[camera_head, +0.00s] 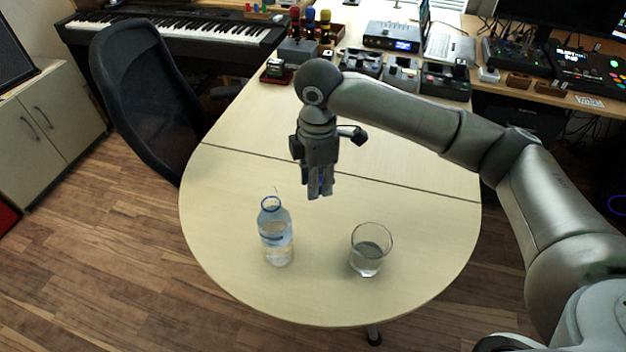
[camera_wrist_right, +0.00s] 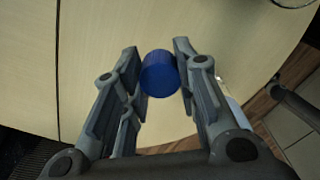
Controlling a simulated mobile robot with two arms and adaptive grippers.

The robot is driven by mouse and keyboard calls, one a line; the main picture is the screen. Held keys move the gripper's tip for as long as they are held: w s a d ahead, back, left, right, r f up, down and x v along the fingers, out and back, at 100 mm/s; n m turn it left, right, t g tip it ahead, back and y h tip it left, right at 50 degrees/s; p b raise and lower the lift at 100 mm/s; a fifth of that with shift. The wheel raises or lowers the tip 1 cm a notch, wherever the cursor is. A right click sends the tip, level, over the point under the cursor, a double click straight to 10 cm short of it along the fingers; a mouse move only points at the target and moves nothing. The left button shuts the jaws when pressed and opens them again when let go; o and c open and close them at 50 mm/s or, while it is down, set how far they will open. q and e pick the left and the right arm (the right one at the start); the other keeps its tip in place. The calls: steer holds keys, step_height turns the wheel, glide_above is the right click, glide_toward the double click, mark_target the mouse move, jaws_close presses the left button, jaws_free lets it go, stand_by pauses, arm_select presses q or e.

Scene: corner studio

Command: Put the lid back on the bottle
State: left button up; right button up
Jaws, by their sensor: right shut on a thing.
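A clear plastic bottle (camera_head: 276,238) with water in it stands upright on the round end of the light wooden table (camera_head: 330,300). Its neck is open, with a blue ring around it. My right gripper (camera_head: 320,192) hangs down above the table, behind and to the right of the bottle, apart from it. In the right wrist view, its fingers (camera_wrist_right: 160,70) are shut on a blue lid (camera_wrist_right: 160,75). In the head view the fingers mostly hide the lid. My left gripper is out of view.
A glass (camera_head: 371,250) with some liquid stands to the right of the bottle. Audio gear (camera_head: 400,75) and a laptop (camera_head: 450,46) fill the back of the table. A black chair (camera_head: 145,95) stands at the left. The table between bottle and gear is clear.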

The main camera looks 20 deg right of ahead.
steer(key=s+d+r+m, duration=0.2)
steer(key=s+r+m, duration=0.1)
steer(key=m, duration=0.6)
steer(key=s+d+r+m, duration=0.1)
steer(key=s+r+m, duration=0.2)
steer(key=s+m, duration=0.3)
steer(key=shift+d+r+m, duration=0.25)
steer(key=shift+d+m, duration=0.1)
steer(key=shift+m, duration=1.25)
steer(key=shift+s, duration=0.1)
